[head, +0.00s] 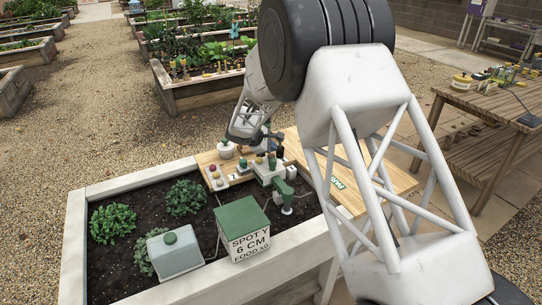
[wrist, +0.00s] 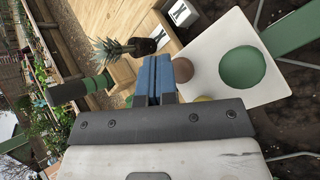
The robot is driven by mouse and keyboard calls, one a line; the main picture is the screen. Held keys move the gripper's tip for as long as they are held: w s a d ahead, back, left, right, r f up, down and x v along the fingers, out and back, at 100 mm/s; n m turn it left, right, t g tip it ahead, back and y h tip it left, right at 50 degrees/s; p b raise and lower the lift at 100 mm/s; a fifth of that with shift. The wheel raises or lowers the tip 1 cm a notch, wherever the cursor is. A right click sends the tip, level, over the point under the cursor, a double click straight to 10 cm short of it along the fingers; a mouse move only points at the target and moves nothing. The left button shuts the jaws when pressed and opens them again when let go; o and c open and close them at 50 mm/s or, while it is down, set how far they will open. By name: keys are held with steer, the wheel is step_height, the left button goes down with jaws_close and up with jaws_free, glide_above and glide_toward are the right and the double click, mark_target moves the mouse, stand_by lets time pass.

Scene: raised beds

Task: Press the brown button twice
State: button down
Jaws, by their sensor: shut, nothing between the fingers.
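In the wrist view my gripper (wrist: 155,64) is shut, its two blue fingers together with nothing between them. The brown button (wrist: 183,69) is a round brown dome just right of the fingertips, partly hidden by them; I cannot tell whether they touch. It sits on a white plate (wrist: 228,28) with a larger green dome (wrist: 242,67) and a yellow dome (wrist: 203,98) mostly hidden by my gripper. In the head view a white box (head: 266,177) with coloured tops stands on the wooden board, below my wrist. The brown button is not clear there.
A pineapple-like plant (wrist: 120,47) and a black-and-white switch (wrist: 181,13) are close to the fingers.

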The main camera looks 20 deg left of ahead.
steer(key=shift+r, duration=2.45)
steer(key=s+d+r+m+g+y, duration=0.1)
steer(key=s+d+r+m, duration=0.2)
steer(key=s+d+r, duration=0.6)
steer(key=s+d+r+m+g, duration=0.25)
steer(key=s+d+m, duration=0.2)
steer(key=d, duration=0.75)
steer(key=s+d+r+m+g+y, duration=0.1)
steer(key=s+d+r+m, duration=0.2)
steer(key=s+d+r, duration=0.6)
steer(key=s+d+f+m+y, duration=0.1)
steer(key=s+d+m, duration=0.2)
steer(key=s, duration=0.7)
steer(key=s+d+f+m+y, duration=0.1)
steer(key=s+d+m, duration=0.2)
steer(key=s+d, duration=0.4)
steer(key=s+d+f+m+y, duration=0.1)
steer(key=s+d+m, duration=0.2)
steer(key=s, duration=1.1)
steer(key=shift+d+y, duration=0.4)
steer(key=shift+d, duration=0.75)
